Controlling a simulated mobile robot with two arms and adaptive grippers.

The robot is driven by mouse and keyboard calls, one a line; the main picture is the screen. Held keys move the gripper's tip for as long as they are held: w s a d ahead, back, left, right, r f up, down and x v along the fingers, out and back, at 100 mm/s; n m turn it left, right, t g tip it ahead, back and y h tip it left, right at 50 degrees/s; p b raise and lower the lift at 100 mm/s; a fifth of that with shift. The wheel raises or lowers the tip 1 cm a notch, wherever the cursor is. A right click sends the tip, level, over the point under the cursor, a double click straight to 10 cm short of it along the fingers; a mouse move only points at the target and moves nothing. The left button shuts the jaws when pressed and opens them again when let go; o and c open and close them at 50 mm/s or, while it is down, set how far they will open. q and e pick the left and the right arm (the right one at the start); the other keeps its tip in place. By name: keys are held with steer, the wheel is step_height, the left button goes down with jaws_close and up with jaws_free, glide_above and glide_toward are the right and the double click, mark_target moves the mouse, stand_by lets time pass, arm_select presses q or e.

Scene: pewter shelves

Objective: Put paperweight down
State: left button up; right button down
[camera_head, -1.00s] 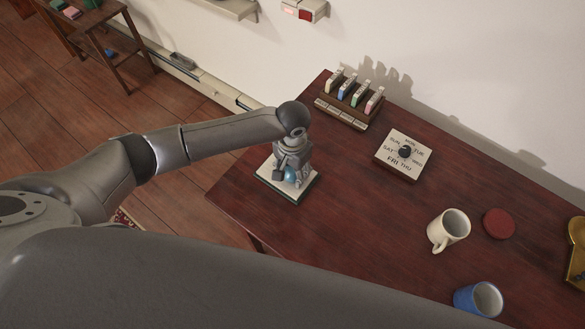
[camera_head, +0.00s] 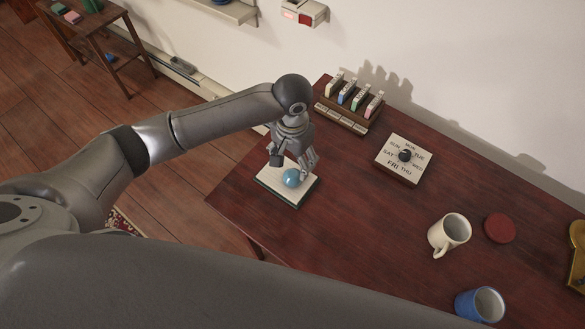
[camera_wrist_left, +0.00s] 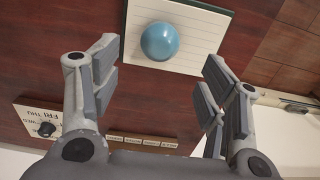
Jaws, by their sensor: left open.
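The paperweight is a blue ball (camera_head: 292,177) resting on a white lined notepad (camera_head: 270,187) with a dark green edge, at the table's left end. In the left wrist view the blue paperweight (camera_wrist_left: 160,41) sits on the pad (camera_wrist_left: 190,65), beyond the fingertips. My left gripper (camera_head: 292,160) is open and empty, just above and behind the ball in the head view. In the left wrist view its fingers (camera_wrist_left: 160,75) are spread wide, with clear space between them and the ball. My right gripper is not in view.
On the dark red table (camera_head: 350,220) are a rack with coloured tabs (camera_head: 347,104), a weekday dial (camera_head: 402,160), a cream mug (camera_head: 449,232), a red disc (camera_head: 499,228) and a blue cup (camera_head: 480,304). The table middle is clear.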

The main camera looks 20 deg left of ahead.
mark_target(292, 174)
arm_select(q)
steer(key=shift+r, duration=2.1)
